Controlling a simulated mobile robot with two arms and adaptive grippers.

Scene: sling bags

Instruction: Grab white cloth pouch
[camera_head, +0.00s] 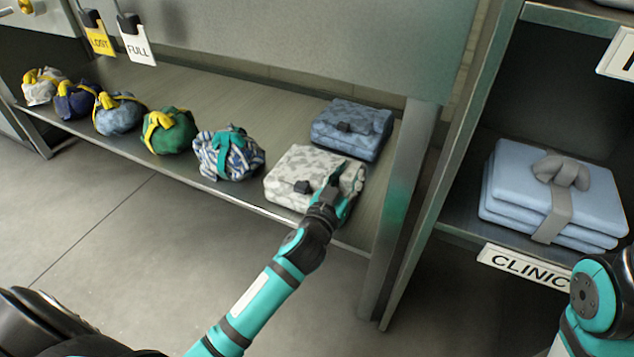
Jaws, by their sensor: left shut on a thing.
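The white cloth pouch (292,173) has a grey mottled pattern and a dark buckle. It lies flat near the front right of the low shelf. My left gripper (343,183) is shut on the right end of the pouch, and its fingers cover part of that end. The pouch appears to rest on the shelf still. Part of my right arm shows at the lower right edge, but its gripper is out of view.
A blue pouch (352,128) sits just behind the white one. Several tied bundles, including a striped one (228,152) and a green one (168,131), line the shelf (210,92) to the left. A metal post (408,170) stands close on the right. Folded blue cloths (510,188) fill the neighbouring shelf.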

